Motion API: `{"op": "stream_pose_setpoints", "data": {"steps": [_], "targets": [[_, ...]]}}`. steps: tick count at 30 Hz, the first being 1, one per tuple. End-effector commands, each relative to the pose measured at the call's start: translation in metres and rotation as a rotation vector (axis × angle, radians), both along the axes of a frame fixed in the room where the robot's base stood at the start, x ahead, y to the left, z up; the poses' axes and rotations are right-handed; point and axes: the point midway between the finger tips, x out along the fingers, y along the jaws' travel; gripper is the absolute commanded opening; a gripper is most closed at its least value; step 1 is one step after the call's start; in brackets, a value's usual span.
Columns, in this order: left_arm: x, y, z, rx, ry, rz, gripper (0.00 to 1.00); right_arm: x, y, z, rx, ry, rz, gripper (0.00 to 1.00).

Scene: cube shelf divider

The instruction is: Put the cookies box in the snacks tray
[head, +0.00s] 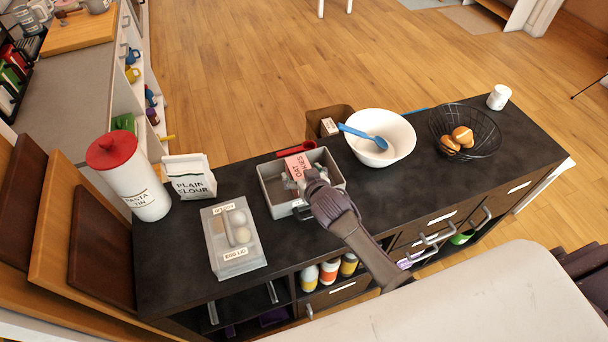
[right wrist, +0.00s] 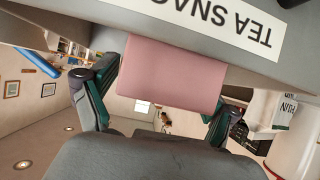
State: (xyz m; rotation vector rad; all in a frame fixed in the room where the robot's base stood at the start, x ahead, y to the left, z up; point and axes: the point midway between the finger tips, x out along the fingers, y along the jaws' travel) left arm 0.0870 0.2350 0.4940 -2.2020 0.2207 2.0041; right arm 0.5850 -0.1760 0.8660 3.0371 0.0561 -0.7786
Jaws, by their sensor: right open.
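The cookies box is a pink carton (head: 298,163) with "OAT ...KIES" lettering. In the head view it shows within the grey snacks tray (head: 334,178), towards its back, sticking up above the rim. In the right wrist view, which is upside down, the pink box (right wrist: 172,75) stands past the tray wall (right wrist: 290,65) labelled "TEA SNAC...". My right gripper (head: 313,178) is at the tray, over its front part. It is open, with one finger on each side of the box in the wrist view (right wrist: 163,92). The box's bottom is hidden. My left gripper is not in view.
A clear-lidded grey container (head: 234,240) and a flour bag (head: 189,178) stand left of the tray, with a pasta tin (head: 128,176) farther left. A brown box (head: 328,118) and white bowl (head: 381,140) with a blue spoon (head: 360,134) stand behind right. A wire basket (head: 466,131) is farther right.

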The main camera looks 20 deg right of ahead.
Motion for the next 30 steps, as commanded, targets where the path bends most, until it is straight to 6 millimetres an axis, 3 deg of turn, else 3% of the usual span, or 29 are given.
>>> {"op": "stream_pose_setpoints", "data": {"steps": [5, 18, 24, 30], "targets": [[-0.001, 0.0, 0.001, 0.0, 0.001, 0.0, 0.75, -0.013, 0.0, 0.008, 0.0, 0.001, 0.0, 0.87], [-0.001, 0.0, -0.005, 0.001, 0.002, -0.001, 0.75, -0.087, -0.003, 0.049, 0.001, 0.0, 0.0, 0.87], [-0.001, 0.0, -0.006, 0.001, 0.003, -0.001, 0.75, -0.103, -0.004, 0.058, 0.0, 0.0, -0.001, 0.87], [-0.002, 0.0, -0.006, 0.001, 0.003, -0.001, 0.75, -0.105, -0.004, 0.06, 0.0, -0.001, -0.001, 0.87]]}}
